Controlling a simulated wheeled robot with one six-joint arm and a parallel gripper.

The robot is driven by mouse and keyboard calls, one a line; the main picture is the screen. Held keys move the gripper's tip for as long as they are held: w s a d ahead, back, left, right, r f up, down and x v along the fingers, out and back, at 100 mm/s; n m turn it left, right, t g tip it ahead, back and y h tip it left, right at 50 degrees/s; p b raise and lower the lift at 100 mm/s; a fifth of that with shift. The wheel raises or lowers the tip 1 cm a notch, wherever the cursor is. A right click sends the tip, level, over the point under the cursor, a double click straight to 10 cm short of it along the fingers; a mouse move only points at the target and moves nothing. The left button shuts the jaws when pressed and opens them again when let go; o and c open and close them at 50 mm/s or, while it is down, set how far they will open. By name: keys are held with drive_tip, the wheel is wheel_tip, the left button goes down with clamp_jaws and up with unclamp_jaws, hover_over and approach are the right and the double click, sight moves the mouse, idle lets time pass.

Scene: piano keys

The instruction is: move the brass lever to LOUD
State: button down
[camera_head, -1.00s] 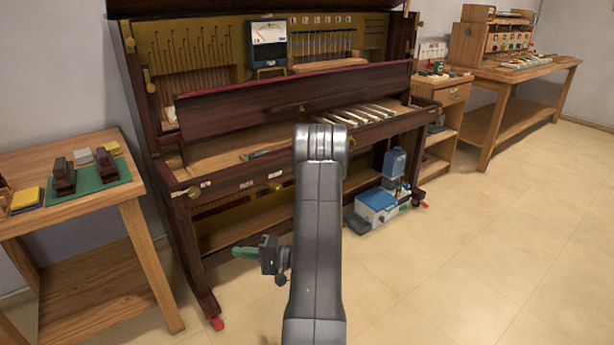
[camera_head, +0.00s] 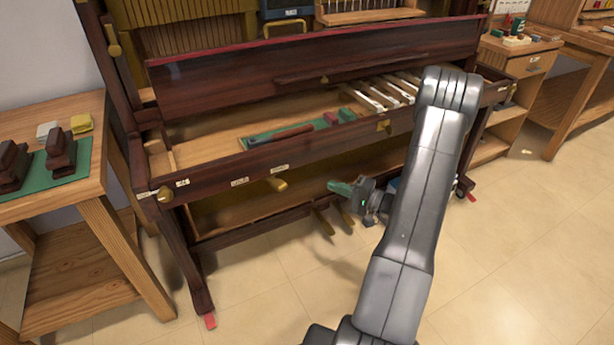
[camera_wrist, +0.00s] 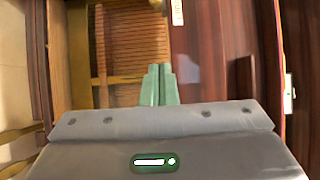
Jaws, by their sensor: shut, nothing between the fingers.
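A small brass lever (camera_head: 277,184) sticks out of the front rail of the dark wooden piano, between two small white labels (camera_head: 239,182) and (camera_head: 280,169). The label lettering is too small to read. My gripper (camera_head: 340,187) is in front of the piano, right of the lever and apart from it. Its green fingers point left in the head view. In the wrist view my gripper (camera_wrist: 160,85) is shut and empty, with dark wood and slatted boards beyond it. I cannot make out the lever there.
Another brass knob (camera_head: 165,195) sits at the rail's left end, and a brass knob (camera_head: 384,125) is farther right. Brass pedals (camera_head: 323,222) stand below. A wooden side table (camera_head: 90,205) is at the left. The floor in front is clear.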

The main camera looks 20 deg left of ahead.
drive_tip(key=shift+a, duration=0.15)
drive_tip(key=s+a+b, duration=0.1)
drive_tip(key=s+a, duration=0.1)
drive_tip(key=a, duration=0.9)
drive_tip(key=shift+s+b, duration=0.3)
drive_tip(key=shift+s, duration=0.05)
drive_tip(key=shift+a, duration=0.1)
